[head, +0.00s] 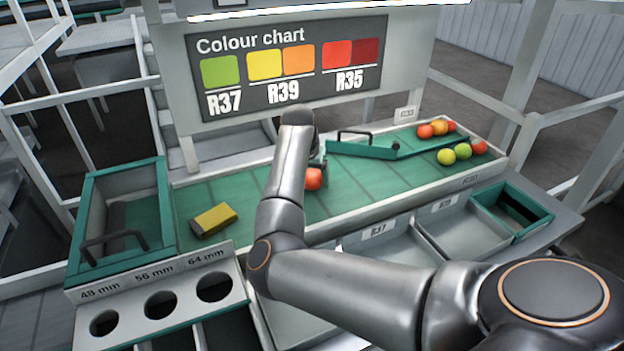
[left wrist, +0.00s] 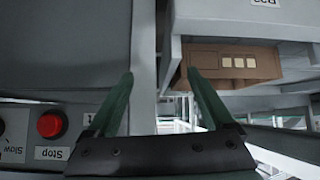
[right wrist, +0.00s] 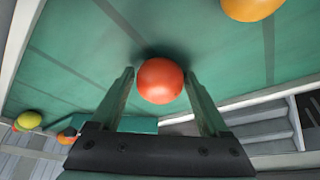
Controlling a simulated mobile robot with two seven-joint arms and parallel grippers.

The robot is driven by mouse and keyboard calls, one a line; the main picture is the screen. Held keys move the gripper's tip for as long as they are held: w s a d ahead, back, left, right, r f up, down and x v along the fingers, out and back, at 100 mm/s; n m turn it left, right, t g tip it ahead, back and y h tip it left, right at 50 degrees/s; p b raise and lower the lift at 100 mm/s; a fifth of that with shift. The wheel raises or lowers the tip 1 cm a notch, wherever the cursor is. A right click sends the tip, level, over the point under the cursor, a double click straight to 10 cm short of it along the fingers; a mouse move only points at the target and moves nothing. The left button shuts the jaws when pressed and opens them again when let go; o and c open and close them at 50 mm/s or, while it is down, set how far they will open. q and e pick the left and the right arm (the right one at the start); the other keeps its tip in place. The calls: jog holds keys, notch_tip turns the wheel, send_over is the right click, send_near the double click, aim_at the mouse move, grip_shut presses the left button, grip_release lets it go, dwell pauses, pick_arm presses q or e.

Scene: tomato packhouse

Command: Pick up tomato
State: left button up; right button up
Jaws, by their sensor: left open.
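A red tomato (head: 313,179) lies on the green belt, beside my right arm in the head view. In the right wrist view the red tomato (right wrist: 160,81) sits between the fingertips of my right gripper (right wrist: 159,76). The right fingers are apart, one on each side of it, with narrow gaps visible. In the head view my right gripper is mostly hidden behind its arm. An orange tomato (right wrist: 252,7) lies farther off on the belt. My left gripper (left wrist: 158,76) is open and empty, away from the belt; it is not in the head view.
Several tomatoes (head: 463,151) lie at the belt's right end, around a green divider (head: 362,150). A yellow block (head: 213,220) lies on the left. A green bin (head: 121,262) and sizing holes stand at left. A stop button (left wrist: 51,124) and brown box (left wrist: 233,65) show near my left gripper.

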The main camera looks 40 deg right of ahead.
aim_at(312, 171)
jog(key=c, duration=0.4)
jog(key=shift+c, duration=0.3)
jog(key=shift+r, duration=0.2)
jog(key=shift+r, duration=0.25)
notch_tip(312, 171, up, 2)
jog(key=shift+d+r, duration=0.1)
jog(key=shift+r, duration=0.05)
jog(key=s+a+r, duration=0.6)
jog(key=s+r, duration=0.4)
jog(key=s, duration=0.2)
jog(key=shift+s+a, duration=0.15)
jog(key=shift+s, duration=0.2)
